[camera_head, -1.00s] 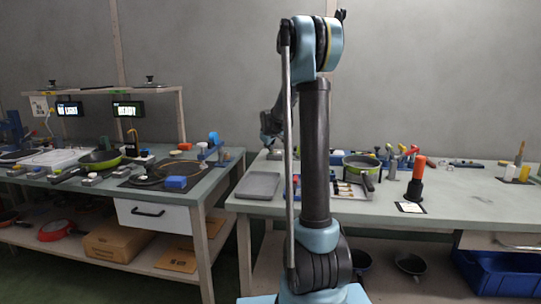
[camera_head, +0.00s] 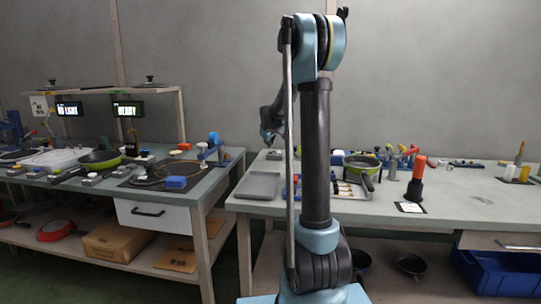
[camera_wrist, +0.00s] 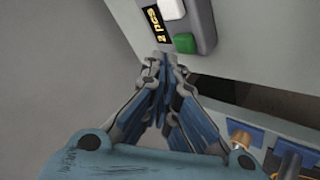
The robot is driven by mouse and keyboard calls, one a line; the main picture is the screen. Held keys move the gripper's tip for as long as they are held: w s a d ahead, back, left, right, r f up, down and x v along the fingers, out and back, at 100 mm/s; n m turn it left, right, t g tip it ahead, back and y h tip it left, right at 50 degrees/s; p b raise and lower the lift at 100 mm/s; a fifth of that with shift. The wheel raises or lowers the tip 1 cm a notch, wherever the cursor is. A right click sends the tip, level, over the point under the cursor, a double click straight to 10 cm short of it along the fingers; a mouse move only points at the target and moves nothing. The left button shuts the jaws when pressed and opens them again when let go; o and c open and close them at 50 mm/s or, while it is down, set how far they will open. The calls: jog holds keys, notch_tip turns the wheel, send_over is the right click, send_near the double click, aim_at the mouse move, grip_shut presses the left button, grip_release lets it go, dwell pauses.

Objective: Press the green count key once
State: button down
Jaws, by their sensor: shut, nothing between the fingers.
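The green count key (camera_wrist: 184,43) sits on a pale grey panel in the wrist view, beside a white key (camera_wrist: 171,9) and a small dark display reading "2 pcs" (camera_wrist: 156,26). My gripper (camera_wrist: 160,58) is shut and empty. Its fingertips show just below and left of the green key in the picture. I cannot tell whether they touch the panel, but the key's face is uncovered. In the head view my gripper (camera_head: 267,138) is small, beyond my arm column, over the back of the right bench. The green key cannot be made out there.
In the wrist view, a dark gap and a blue tray edge with brass and dark parts (camera_wrist: 245,138) lie at lower right. The right bench (camera_head: 460,190) holds a green-rimmed pan (camera_head: 362,162), an orange-topped post (camera_head: 417,178) and a grey tray (camera_head: 258,185).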

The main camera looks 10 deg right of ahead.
jog(key=shift+r, duration=2.45)
